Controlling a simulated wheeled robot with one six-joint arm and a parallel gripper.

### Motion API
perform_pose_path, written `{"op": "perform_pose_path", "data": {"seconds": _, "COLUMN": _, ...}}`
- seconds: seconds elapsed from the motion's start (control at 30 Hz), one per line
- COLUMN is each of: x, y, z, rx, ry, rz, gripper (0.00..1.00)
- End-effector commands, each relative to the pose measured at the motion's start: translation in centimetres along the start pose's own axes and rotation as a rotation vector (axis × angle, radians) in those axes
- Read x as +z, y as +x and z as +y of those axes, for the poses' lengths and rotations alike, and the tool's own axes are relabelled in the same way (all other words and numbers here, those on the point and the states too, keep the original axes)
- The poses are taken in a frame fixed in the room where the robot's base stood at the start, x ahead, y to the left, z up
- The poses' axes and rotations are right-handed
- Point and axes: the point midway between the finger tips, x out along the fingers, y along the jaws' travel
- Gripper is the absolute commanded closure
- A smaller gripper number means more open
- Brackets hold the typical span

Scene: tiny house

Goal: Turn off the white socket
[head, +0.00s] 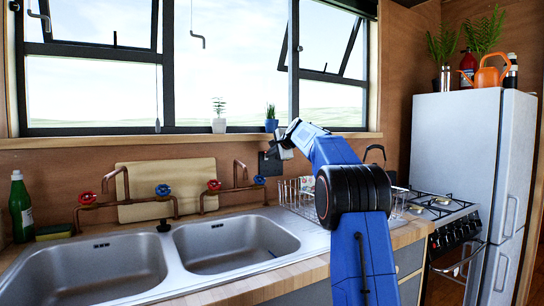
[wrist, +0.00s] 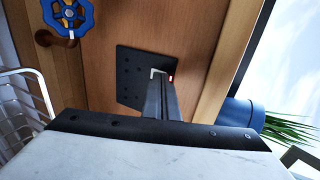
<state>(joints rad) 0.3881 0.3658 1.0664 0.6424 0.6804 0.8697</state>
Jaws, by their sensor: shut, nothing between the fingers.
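A black wall plate (wrist: 130,75) is fixed to the wooden wall under the window, and it also shows in the head view (head: 268,166). No white socket is clear; the plate looks black, with a small white edge and a red mark near my fingertips. My gripper (wrist: 161,84) is shut and empty, its fingers pointing at the plate and hiding part of it. I cannot tell whether the tips touch it. In the head view my gripper (head: 275,151) is beside the plate's upper right.
A blue valve wheel (wrist: 68,14) on a copper pipe is close to the plate. A blue plant pot (wrist: 240,113) stands on the sill. A wire dish rack (head: 300,194) is below my arm. The double sink (head: 165,262) is left and the stove (head: 450,222) right.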

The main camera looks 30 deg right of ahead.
Motion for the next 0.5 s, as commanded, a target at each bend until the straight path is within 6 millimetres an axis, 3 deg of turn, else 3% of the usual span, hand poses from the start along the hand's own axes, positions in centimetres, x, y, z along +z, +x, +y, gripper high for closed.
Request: {"op": "perform_pose_path", "data": {"seconds": 0.5, "x": -0.02, "y": 0.49, "z": -0.52, "rx": 0.001, "ry": 0.000, "rz": 0.000, "gripper": 1.00}}
